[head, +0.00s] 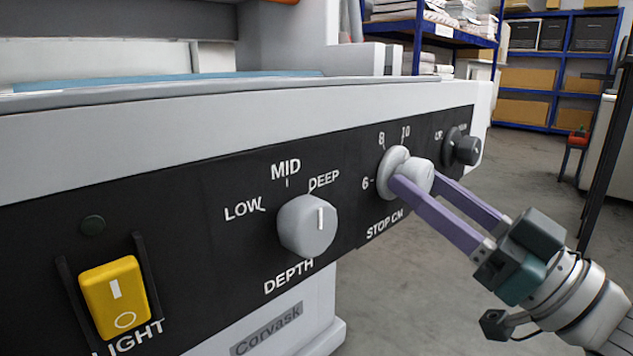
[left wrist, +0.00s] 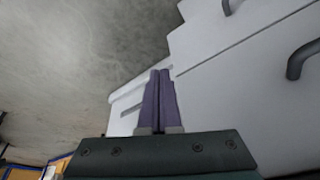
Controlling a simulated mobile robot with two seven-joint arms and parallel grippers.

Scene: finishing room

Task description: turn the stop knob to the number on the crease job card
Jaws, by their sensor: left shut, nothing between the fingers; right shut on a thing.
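The stop knob (head: 418,176) is a light grey round knob over the label STOP CM on the machine's black panel. The numbers 6, 8 and 10 show around it; its pointer mark is hidden from me. My right gripper (head: 418,188) is shut on the stop knob, its purple fingers reaching in from the right. My left gripper (left wrist: 159,100) shows in the left wrist view, its purple fingers together and empty, with white cabinet surfaces beyond. No crease job card can be made out in either view.
Left of the stop knob are the depth knob (head: 307,226), marked LOW, MID and DEEP, and a yellow light switch (head: 115,292). A dark knob (head: 466,150) sits at the panel's right end. Blue shelving (head: 545,70) with boxes stands behind. The floor (head: 530,185) to the right is open.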

